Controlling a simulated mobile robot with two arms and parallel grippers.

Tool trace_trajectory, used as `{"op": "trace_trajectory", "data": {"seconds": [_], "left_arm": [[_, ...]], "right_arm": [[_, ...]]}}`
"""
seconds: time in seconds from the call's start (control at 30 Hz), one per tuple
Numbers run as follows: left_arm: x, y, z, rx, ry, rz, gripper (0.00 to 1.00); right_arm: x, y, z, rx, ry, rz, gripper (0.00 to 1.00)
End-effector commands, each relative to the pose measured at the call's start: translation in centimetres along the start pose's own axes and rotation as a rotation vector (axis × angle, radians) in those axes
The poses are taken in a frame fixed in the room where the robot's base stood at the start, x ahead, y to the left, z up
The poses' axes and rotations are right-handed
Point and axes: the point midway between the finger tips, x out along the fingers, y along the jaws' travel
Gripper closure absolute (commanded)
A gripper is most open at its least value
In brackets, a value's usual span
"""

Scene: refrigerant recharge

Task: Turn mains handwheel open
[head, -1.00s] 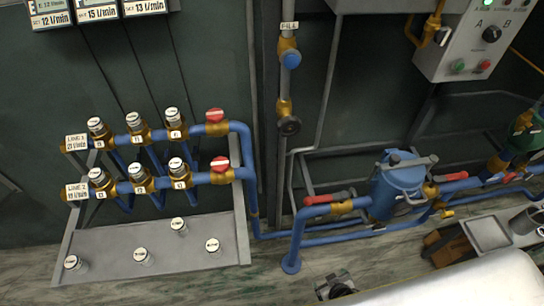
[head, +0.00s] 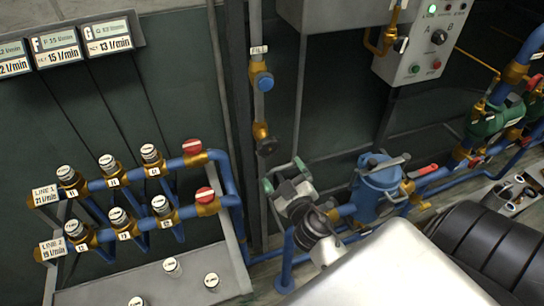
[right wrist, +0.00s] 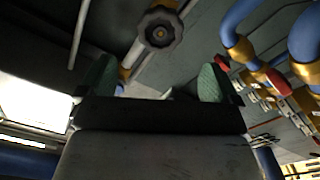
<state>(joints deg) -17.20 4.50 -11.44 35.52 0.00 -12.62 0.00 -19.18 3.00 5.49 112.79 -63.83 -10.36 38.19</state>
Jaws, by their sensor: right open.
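A dark, lobed handwheel (head: 267,146) sits on a brass valve low on the grey vertical pipe in the head view. I take it to be the mains handwheel. It shows face-on near the top of the right wrist view (right wrist: 160,32). My right gripper (head: 284,174) is just below it in the head view, open and empty, with green pads on its fingertips. In the right wrist view the two fingertips (right wrist: 157,80) are wide apart, and the handwheel lies beyond them, roughly centred and untouched. My left gripper is not in view.
A blue knob (head: 263,80) is higher on the same pipe. Red-handled manifold valves (head: 193,147) stand to the left. A blue strainer-like vessel (head: 380,185) and blue pipes are to the right. A control box (head: 425,45) hangs at upper right.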

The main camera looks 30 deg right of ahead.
Motion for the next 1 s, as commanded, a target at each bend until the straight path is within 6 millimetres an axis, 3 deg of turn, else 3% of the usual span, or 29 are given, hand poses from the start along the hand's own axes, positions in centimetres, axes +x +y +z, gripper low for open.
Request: {"op": "trace_trajectory", "data": {"seconds": [0.67,0.9,1.0], "left_arm": [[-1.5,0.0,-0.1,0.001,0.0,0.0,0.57],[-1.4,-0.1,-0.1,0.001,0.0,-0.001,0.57],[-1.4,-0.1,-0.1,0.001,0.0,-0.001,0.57]], "right_arm": [[8.1,0.0,0.0,-0.002,0.0,-0.001,0.08],[7.8,-0.1,0.0,-0.001,-0.001,-0.001,0.45],[7.8,-0.1,0.0,-0.002,-0.001,-0.002,0.54]]}}
